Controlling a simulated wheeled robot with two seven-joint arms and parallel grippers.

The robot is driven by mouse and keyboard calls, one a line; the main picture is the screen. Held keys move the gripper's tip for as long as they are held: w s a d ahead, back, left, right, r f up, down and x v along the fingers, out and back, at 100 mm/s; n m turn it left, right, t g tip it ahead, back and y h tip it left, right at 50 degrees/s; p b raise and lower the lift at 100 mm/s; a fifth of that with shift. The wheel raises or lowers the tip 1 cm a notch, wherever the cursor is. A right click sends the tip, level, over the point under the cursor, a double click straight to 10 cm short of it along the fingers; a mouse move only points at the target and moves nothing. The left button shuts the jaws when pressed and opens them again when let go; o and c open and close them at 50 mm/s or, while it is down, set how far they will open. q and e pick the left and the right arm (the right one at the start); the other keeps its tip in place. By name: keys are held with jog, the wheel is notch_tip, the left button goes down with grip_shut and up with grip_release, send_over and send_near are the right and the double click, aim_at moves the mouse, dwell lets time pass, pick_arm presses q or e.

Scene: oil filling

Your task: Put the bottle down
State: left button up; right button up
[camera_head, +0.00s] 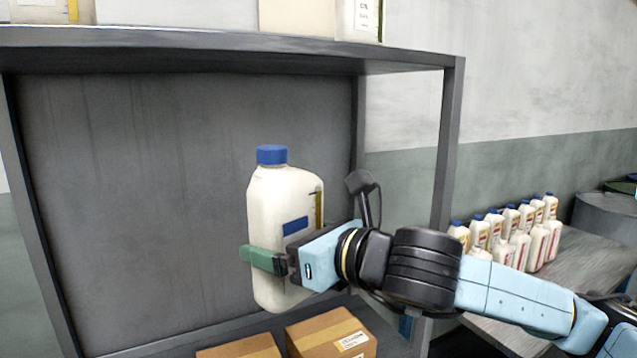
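A white bottle (277,195) with a blue cap and a blue label hangs upright in front of the grey shelf unit (449,160). My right gripper (262,262), on the arm coming in from the right, is shut around the lower middle of the bottle. A green finger shows across the bottle's left front. The bottle's base is above or in front of the lower shelf; I cannot tell whether it touches anything. My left gripper is not in view.
Two cardboard boxes (331,334) (240,348) sit low in the shelf unit, below the bottle. Several similar bottles (508,234) stand on a table (590,262) at the right. More boxes (359,18) are on the top shelf. Dark barrels (606,214) stand at the far right.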

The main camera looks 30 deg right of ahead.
aim_at(295, 302)
jog(key=shift+n+g+y, duration=0.3)
jog(key=shift+n+y, duration=0.1)
jog(key=shift+y, duration=0.2)
jog(key=f, duration=0.3)
jog(key=s+f, duration=0.1)
jog(key=f, duration=0.5)
jog(key=shift+s, duration=0.3)
jog(key=s+d+f+h, duration=0.1)
jog(key=d+f, duration=0.3)
jog(key=f, duration=0.9)
jog(key=shift+s+d+m, duration=0.2)
jog(key=shift+s+m, duration=0.15)
jog(key=shift+m, duration=0.05)
